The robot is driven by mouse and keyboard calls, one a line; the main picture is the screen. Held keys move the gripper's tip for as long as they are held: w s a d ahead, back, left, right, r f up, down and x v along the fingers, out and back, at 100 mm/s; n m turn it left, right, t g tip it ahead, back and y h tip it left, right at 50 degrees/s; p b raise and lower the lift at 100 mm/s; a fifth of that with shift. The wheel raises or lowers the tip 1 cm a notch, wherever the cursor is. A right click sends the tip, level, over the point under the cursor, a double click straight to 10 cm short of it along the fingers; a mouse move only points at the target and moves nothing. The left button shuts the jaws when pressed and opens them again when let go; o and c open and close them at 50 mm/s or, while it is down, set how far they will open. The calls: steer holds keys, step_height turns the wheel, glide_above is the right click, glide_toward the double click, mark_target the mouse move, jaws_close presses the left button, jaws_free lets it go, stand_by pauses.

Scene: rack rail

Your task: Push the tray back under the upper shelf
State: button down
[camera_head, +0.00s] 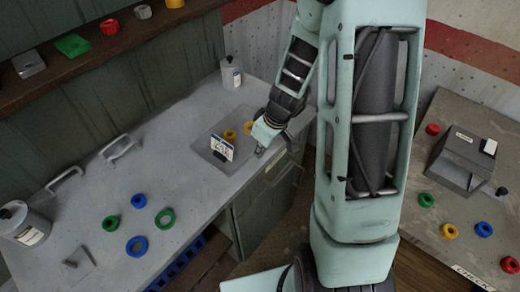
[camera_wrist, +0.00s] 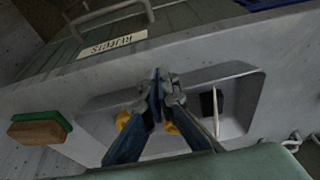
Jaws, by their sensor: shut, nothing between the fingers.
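The shallow grey tray (camera_head: 209,155) lies on the grey counter near its right end. It holds yellow rings (camera_head: 229,135) and an upright white card (camera_head: 221,148) on a dark base. My gripper (camera_head: 260,152) is low at the tray's right-hand side in the head view. In the wrist view the tray (camera_wrist: 245,105) lies under my gripper (camera_wrist: 161,88), whose fingertips are together near the rim on the counter-edge side. I cannot tell whether they touch it. The upper shelf (camera_head: 75,68) runs along the wall at upper left. My fingers partly cover the yellow rings.
A canister (camera_head: 231,76) stands behind the tray. Two handles (camera_head: 121,147), loose rings (camera_head: 165,218) and another canister (camera_head: 24,226) are further left on the counter. A green-and-brown block (camera_wrist: 40,130) lies beside the tray. A side table (camera_head: 455,215) stands at right.

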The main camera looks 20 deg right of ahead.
steer(key=w+a, duration=0.4)
steer(key=w, duration=0.2)
steer(key=w+a+b, duration=0.1)
steer(key=w+a, duration=0.4)
steer(key=w, duration=0.1)
steer(key=w+a+b, duration=0.1)
steer(key=w+a, duration=0.3)
steer(key=w, duration=0.2)
steer(key=shift+w+a, duration=0.1)
steer(key=shift+a, duration=0.05)
